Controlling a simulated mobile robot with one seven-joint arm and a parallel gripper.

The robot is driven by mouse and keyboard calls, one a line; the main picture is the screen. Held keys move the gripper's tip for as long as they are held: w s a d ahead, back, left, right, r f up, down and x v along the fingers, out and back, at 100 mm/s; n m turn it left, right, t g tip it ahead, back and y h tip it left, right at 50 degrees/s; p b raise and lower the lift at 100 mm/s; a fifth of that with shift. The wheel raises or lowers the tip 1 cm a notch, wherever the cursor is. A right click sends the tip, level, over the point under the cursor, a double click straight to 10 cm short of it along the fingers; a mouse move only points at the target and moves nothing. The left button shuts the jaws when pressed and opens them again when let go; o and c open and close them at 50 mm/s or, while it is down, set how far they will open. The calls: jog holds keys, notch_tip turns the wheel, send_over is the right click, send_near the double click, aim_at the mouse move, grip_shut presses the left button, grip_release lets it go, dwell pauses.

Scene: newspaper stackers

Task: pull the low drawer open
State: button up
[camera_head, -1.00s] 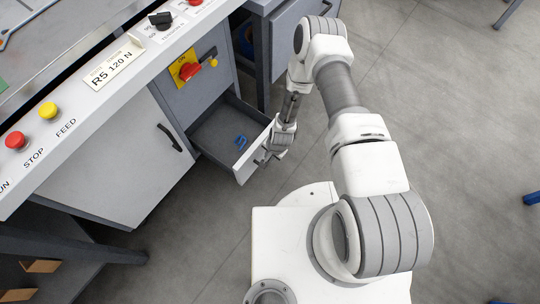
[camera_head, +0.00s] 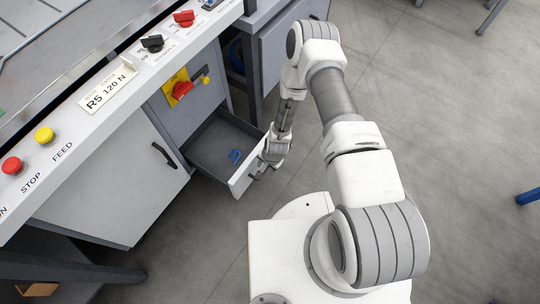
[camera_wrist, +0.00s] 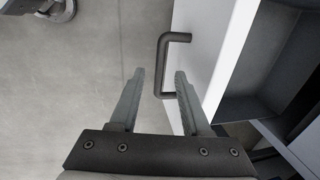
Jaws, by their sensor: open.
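The low drawer (camera_head: 210,141) stands open, pulled out of the grey cabinet under the control panel. Its pale front (camera_wrist: 212,40) shows in the wrist view with a dark bar handle (camera_wrist: 162,55). My gripper (camera_wrist: 160,74) is open at the drawer front. In the wrist view, the lower part of the handle lies between the two fingers, with no clear sign of either finger pressing on it. In the head view my gripper (camera_head: 258,172) is at the outer side of the drawer front and hides most of the handle.
A small blue item (camera_head: 235,155) lies inside the drawer. A closed cabinet door (camera_head: 115,185) with a dark handle is to the left. A red switch on a yellow plate (camera_head: 178,88) is above the drawer.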

notch_tip(320, 180, up, 14)
jog(key=s+d+p, duration=0.1)
jog(key=d+p, duration=0.1)
jog(key=p, duration=0.2)
jog(key=shift+s, duration=0.35)
jog(key=shift+d+f, duration=0.1)
